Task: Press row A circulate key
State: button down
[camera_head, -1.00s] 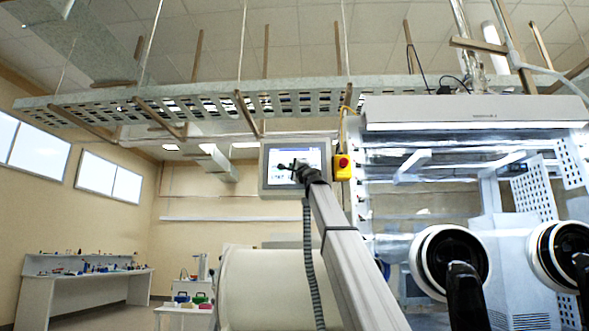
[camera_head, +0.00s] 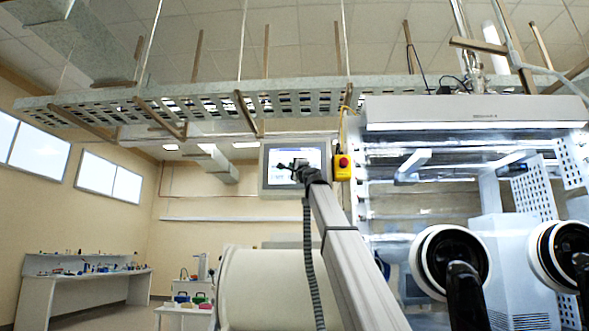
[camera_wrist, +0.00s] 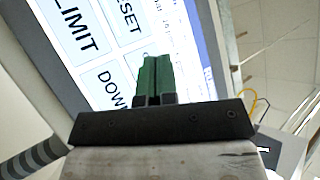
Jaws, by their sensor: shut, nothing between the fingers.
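The control panel (camera_head: 293,167) with a lit screen and a grey frame hangs at the left end of the glovebox. In the wrist view its screen (camera_wrist: 196,40) fills the upper middle, with large keys marked LIMIT (camera_wrist: 78,27), RESET (camera_wrist: 126,20) and DOWN, partly cut off (camera_wrist: 110,88). My gripper (camera_wrist: 157,62) is shut and empty, its green fingers pointing at the screen and covering part of it. In the head view my gripper (camera_head: 282,166) is in front of the screen. No circulate label can be read. I cannot tell whether the fingertips touch the screen.
A yellow box with a red button (camera_head: 342,167) hangs just right of the panel. The glovebox (camera_head: 475,112) with black glove ports (camera_head: 450,262) stands at the right. A perforated tray (camera_head: 200,100) runs overhead. A bench (camera_head: 85,280) is far left.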

jog(key=shift+s, duration=0.3)
jog(key=shift+s+a, duration=0.1)
jog(key=shift+s, duration=2.4)
